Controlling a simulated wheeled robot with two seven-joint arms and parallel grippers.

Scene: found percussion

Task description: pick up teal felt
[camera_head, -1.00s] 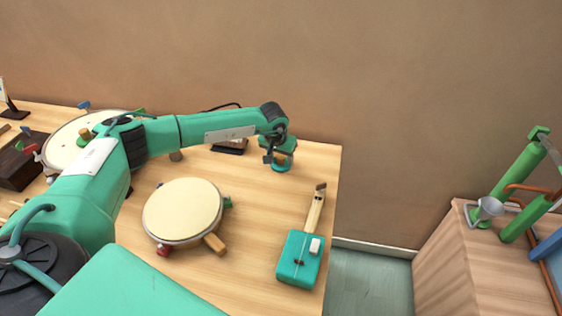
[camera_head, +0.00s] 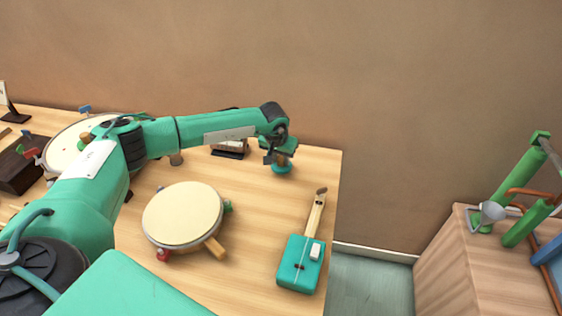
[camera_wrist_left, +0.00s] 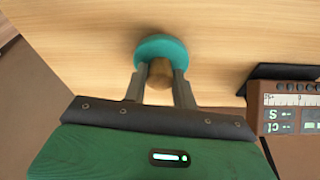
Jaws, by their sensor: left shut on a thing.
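The teal felt (camera_head: 281,168) is a round teal disc with a short wooden handle, near the back right corner of the table in the head view. In the left wrist view the teal felt (camera_wrist_left: 163,47) lies just beyond my fingertips, with its wooden handle between them. My left gripper (camera_wrist_left: 159,75) is shut on that handle. In the head view my left gripper (camera_head: 279,157) points down over the disc and hides the handle. Whether the disc touches the table is hard to tell. My right gripper is not in view.
A round drum (camera_head: 183,213) with wooden pegs sits mid-table, and a teal box-bodied stringed instrument (camera_head: 301,263) lies near the right edge. A small device (camera_head: 230,148) stands behind, also in the wrist view (camera_wrist_left: 290,108). A wooden cabinet (camera_head: 480,265) stands right, beyond a floor gap.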

